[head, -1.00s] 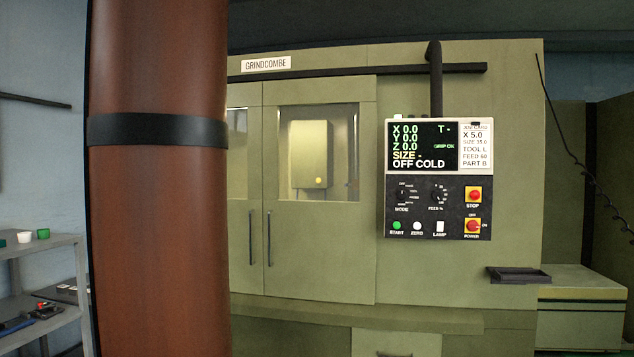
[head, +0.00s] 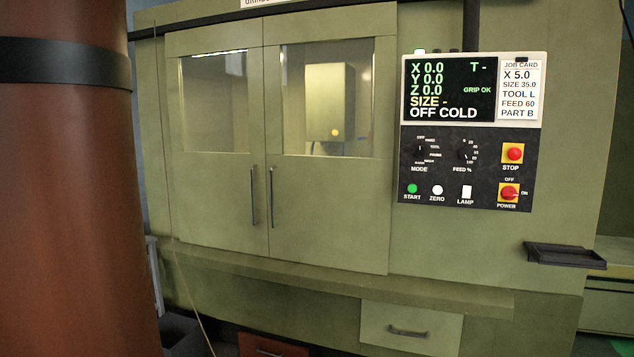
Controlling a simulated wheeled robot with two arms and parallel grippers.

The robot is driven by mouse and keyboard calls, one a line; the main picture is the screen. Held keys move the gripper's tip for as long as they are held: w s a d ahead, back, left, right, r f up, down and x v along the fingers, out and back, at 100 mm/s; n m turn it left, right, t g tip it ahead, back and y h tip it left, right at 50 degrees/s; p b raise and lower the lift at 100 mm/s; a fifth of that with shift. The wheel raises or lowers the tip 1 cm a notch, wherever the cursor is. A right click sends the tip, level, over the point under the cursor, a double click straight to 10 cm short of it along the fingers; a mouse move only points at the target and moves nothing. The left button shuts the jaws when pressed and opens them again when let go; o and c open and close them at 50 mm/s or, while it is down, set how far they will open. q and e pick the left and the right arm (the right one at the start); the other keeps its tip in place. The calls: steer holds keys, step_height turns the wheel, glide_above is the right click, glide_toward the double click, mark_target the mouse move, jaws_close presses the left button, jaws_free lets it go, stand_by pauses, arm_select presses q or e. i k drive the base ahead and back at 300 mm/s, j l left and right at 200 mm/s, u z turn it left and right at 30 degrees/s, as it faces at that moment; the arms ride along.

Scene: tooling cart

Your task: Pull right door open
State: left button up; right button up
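The right door (head: 329,215) of the green machine is closed, its edge meeting the left door (head: 215,205) at a thin seam. Its dark vertical handle (head: 272,196) sits just right of the seam. The left door's handle (head: 254,195) is just left of it. Through the right door's window (head: 327,100) a pale box with a yellow light shows inside. Neither of my grippers is in view.
A thick brown column (head: 70,190) with a black band blocks the left side. A control panel (head: 465,165) is mounted right of the doors. A small dark tray (head: 565,256) juts out at right. A drawer (head: 410,325) is below.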

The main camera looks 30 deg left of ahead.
mark_target(331, 211)
steer(key=i+u, duration=0.2)
steer(key=i, duration=0.35)
steer(key=i+l+u, duration=0.2)
steer(key=i, duration=0.4)
steer(key=i+u, duration=0.15)
steer(key=i, duration=0.4)
